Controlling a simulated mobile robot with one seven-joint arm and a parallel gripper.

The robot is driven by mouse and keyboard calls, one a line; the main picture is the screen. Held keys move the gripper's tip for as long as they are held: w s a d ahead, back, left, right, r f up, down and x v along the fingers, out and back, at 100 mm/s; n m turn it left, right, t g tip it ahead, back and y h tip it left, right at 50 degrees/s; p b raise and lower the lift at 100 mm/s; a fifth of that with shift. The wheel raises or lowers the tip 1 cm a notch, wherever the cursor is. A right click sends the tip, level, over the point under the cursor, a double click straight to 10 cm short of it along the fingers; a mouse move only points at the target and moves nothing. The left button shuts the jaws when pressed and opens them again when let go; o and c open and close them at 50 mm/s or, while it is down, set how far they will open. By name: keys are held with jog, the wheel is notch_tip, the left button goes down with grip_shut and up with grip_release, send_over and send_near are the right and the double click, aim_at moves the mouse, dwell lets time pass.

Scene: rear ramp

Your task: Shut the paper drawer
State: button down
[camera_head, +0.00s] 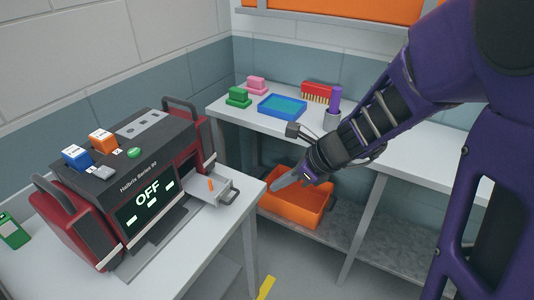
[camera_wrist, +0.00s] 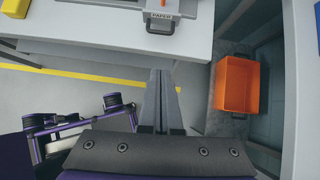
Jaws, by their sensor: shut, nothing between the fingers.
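The paper drawer (camera_head: 205,190) is a light grey tray sticking out of the right side of the dark red printer (camera_head: 140,190), so it is open. An orange mark shows on it, and a dark handle (camera_head: 230,192) is at its outer end. In the wrist view the drawer's labelled front and handle (camera_wrist: 160,22) are at the top edge, partly cut off. My gripper (camera_head: 275,187) is shut and empty, to the right of the handle and apart from it, past the table's edge. In the wrist view its closed fingers (camera_wrist: 163,75) point up towards the handle.
The printer stands on a white table (camera_head: 195,250); its screen reads OFF. An orange bin (camera_head: 310,210) sits on a lower shelf behind my gripper. A white bench (camera_head: 410,145) behind holds a blue tray (camera_head: 282,107), a red brush (camera_head: 317,92) and a cup (camera_head: 332,118).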

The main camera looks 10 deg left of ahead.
jog(key=a+r+b+x, duration=0.1)
jog(key=b+x, duration=0.1)
jog(key=x, duration=1.1)
jog(key=shift+a, duration=0.4)
jog(key=shift+w+r, duration=0.1)
jog(key=shift+w, duration=0.05)
